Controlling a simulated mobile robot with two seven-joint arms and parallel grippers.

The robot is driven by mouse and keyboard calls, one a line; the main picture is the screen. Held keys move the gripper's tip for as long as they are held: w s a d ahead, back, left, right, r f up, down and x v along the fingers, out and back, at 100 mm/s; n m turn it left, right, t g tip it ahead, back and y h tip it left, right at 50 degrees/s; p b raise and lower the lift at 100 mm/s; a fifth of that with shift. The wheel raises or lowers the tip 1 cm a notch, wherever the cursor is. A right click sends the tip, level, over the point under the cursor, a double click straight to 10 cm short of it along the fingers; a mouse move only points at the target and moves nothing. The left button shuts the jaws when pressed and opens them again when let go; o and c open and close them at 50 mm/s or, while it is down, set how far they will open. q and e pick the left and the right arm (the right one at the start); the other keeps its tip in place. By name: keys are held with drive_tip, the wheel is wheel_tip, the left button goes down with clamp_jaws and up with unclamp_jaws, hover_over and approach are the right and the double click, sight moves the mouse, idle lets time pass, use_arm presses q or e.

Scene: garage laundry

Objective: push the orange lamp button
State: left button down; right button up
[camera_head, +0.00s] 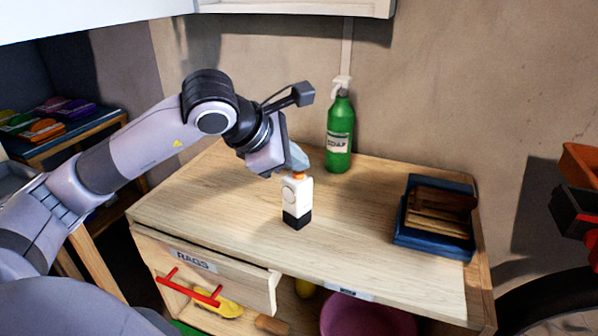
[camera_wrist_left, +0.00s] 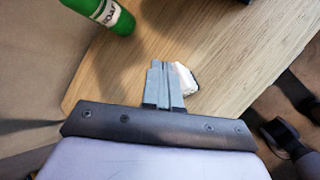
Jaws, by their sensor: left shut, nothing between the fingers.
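The lamp (camera_head: 297,198) is a small white block with a black base, upright on the wooden bench top. Its orange button (camera_head: 299,176) is on top and partly hidden by my left gripper (camera_head: 299,163). The left gripper is shut and empty, with its fingertips right at the button; I cannot tell if they touch it. In the left wrist view the shut fingers (camera_wrist_left: 162,70) lie over the white lamp (camera_wrist_left: 186,80), and the button is hidden there. My right gripper is not clearly in view.
A green soap bottle (camera_head: 339,132) stands behind the lamp near the wall. A blue tray (camera_head: 412,226) with brown items is at the right. The drawer marked RAGS (camera_head: 205,272) with a red handle is partly open below. The bench front is clear.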

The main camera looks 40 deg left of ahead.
sight(295, 179)
idle(0.3)
use_arm(q)
drive_tip(key=shift+r+p, duration=0.55)
drive_tip(key=shift+r, duration=0.3)
wheel_tip(295, 179, up, 6)
drive_tip(key=p, duration=0.4)
idle(0.4)
